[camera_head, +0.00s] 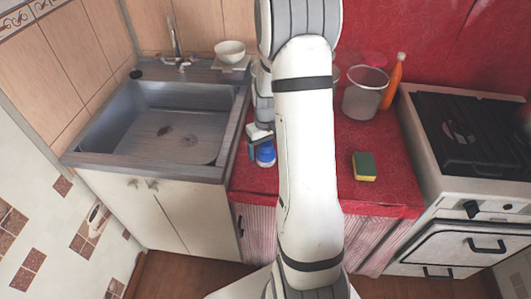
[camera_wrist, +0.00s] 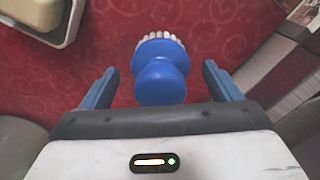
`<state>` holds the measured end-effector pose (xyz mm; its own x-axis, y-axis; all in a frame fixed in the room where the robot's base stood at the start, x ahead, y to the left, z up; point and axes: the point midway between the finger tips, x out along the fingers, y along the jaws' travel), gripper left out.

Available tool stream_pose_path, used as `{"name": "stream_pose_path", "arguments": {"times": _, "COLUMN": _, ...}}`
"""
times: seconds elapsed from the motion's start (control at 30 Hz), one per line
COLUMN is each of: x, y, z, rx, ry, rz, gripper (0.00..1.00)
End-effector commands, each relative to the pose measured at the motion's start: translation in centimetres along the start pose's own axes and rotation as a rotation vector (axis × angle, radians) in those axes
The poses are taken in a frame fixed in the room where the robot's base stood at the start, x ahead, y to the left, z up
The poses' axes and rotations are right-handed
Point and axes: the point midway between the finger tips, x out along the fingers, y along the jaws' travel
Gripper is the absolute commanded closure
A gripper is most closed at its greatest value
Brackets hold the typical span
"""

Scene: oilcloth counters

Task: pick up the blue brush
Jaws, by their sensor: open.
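The blue brush (camera_wrist: 160,78) has a round knob and white bristles. In the wrist view it lies between the two blue fingers of my gripper (camera_wrist: 158,88), with a gap on each side. In the head view the brush (camera_head: 266,155) is on the red oilcloth near the counter's left edge, beside the sink. My gripper (camera_head: 258,140) is open right at the brush in that view. My arm hides part of the counter to the right of it.
A yellow and green sponge (camera_head: 364,166) lies to the right on the red oilcloth counter (camera_head: 390,190). A clear container (camera_head: 364,95) and an orange bottle (camera_head: 394,80) stand behind. The sink (camera_head: 160,130) is left, the stove (camera_head: 470,135) right. A white bowl (camera_head: 230,51) stands behind the sink.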

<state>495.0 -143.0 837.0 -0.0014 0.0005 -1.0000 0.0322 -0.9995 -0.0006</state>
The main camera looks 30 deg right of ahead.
Motion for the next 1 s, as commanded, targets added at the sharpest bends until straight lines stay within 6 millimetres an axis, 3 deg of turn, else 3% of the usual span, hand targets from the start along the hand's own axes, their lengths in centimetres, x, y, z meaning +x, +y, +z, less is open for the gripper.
{"name": "stream_pose_path", "arguments": {"times": 0.1, "x": 1.03, "y": -0.01, "z": 0.03, "rx": 0.0, "ry": -0.001, "rz": 0.0, "gripper": 0.16}}
{"name": "stream_pose_path", "arguments": {"times": 0.37, "x": 1.17, "y": 0.02, "z": 0.0, "rx": 0.001, "ry": 0.001, "rz": 0.0, "gripper": 0.17}}
{"name": "stream_pose_path", "arguments": {"times": 0.9, "x": 1.14, "y": 0.06, "z": 0.02, "rx": 0.002, "ry": 0.001, "rz": 0.0, "gripper": 0.61}}
{"name": "stream_pose_path", "arguments": {"times": 1.0, "x": 1.12, "y": 0.08, "z": 0.01, "rx": 0.002, "ry": 0.001, "rz": 0.0, "gripper": 0.65}}
